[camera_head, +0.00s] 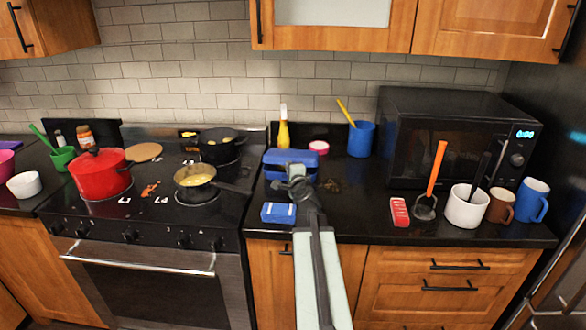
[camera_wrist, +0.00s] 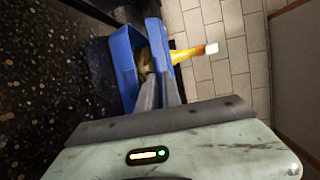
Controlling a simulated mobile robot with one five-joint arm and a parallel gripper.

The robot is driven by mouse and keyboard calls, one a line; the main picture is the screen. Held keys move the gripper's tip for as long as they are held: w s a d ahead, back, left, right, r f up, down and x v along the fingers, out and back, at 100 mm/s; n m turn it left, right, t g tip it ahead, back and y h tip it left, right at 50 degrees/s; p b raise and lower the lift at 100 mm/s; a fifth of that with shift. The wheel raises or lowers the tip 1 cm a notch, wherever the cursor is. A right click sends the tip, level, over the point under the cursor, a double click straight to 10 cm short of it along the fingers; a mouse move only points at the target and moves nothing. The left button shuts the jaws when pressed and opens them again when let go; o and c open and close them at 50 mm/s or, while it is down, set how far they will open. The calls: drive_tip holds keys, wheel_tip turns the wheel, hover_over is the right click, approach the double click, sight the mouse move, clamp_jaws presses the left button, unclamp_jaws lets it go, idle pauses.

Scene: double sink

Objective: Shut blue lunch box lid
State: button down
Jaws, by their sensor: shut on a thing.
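The blue lunch box (camera_head: 304,178) sits on the black counter right of the stove. Its lid (camera_head: 290,156) stands partly open at the back, with a gap in front of it. In the wrist view the box body (camera_wrist: 124,68) is on the left and the lid (camera_wrist: 156,38) on the right, at an angle to each other. My gripper (camera_head: 294,172) is over the front of the box; in the wrist view its fingers (camera_wrist: 157,84) reach to the lid and are shut on it. The exact contact is partly hidden by the fingers.
A yellow bottle (camera_head: 284,130) stands behind the box. A small blue-and-white item (camera_head: 278,213) lies in front of it. The pan (camera_head: 196,183) has its handle pointing toward the box. A blue cup (camera_head: 360,138) and the microwave (camera_head: 440,140) stand to the right.

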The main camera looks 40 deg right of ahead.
drive_tip(key=shift+f, duration=0.1)
idle(0.4)
drive_tip(key=c, duration=1.5)
unclamp_jaws()
